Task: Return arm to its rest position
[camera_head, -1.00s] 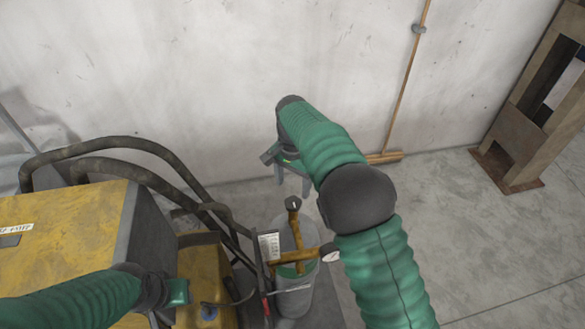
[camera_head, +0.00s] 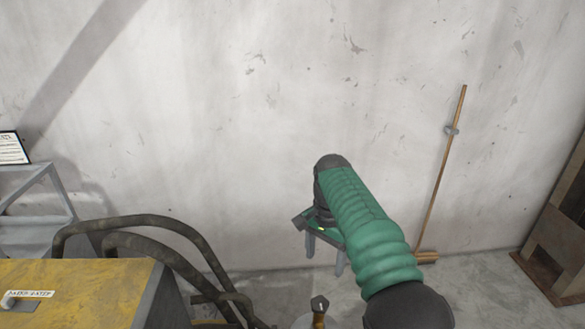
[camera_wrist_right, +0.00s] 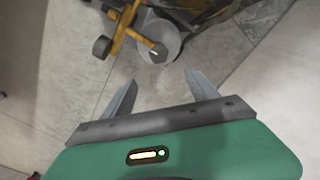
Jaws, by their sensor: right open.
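My right arm (camera_head: 370,235), in a green ribbed sleeve with dark joints, reaches up from the lower right in the head view. Its gripper (camera_head: 325,256) hangs near the wall with grey fingers pointing down. In the right wrist view the two fingers of the gripper (camera_wrist_right: 160,86) are spread, with nothing between them. A grey cylinder (camera_wrist_right: 160,42) with a yellow-orange handle (camera_wrist_right: 125,25) stands on the floor beyond the fingertips, apart from them. In the head view only the handle's top (camera_head: 319,308) shows at the bottom edge. My left gripper is out of view.
A yellow machine (camera_head: 80,285) with thick black hoses (camera_head: 150,222) stands at the lower left. A broom (camera_head: 440,185) leans on the pale wall (camera_head: 260,90). A rusty brown frame (camera_head: 560,240) stands at right. A grey stand with a sign (camera_head: 12,147) is at far left.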

